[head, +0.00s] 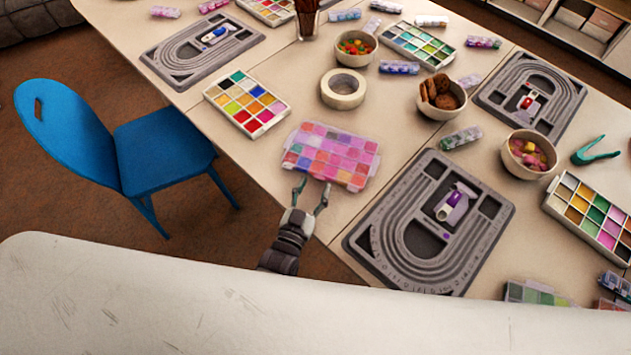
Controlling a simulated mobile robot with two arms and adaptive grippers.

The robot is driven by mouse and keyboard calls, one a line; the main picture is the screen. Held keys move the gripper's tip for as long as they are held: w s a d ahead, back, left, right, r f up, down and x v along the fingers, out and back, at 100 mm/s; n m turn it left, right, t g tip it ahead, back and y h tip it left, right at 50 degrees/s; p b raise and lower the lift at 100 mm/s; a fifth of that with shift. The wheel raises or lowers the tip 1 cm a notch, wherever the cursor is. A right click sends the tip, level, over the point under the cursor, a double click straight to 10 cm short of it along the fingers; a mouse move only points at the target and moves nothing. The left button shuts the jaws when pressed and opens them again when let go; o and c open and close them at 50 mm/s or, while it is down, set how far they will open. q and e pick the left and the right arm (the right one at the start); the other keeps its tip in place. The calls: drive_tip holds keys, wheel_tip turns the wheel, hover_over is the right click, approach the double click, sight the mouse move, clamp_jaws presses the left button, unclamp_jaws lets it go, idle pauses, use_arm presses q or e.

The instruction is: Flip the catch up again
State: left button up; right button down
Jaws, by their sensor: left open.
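A bead box with a see-through pinkish lid (330,153) lies on the table near its front edge, its compartments showing pink, red and purple. The lid looks closed. My left gripper (313,186) is at the box's near side, its two fingers apart and pointing at the front edge. Nothing shows between the fingers. The catch is too small to make out, and I cannot tell whether the fingertips touch the box. My right gripper is not in view.
An open bead tray (247,103) lies behind to the left, a tape roll (343,89) behind. A grey bead board (430,222) lies to the right. Bowls (441,97) and small tubes stand farther back. A blue chair (160,148) stands left of the table.

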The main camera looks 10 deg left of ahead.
sight(320, 177)
use_arm(q)
drive_tip(key=shift+x, duration=0.75)
clamp_jaws()
drive_tip(key=g+p, duration=0.1)
drive_tip(key=p, duration=0.2)
drive_tip(key=r+g+p, duration=0.1)
drive_tip(key=p, duration=0.2)
drive_tip(key=shift+w+d+r, duration=0.1)
drive_tip(key=shift+w+r, duration=0.05)
drive_tip(key=shift+w, duration=0.25)
drive_tip(key=shift+f+g+y+p, duration=0.2)
drive_tip(key=shift+g+y+p, duration=0.1)
drive_tip(key=shift+g, duration=0.1)
drive_tip(key=shift+f, duration=0.1)
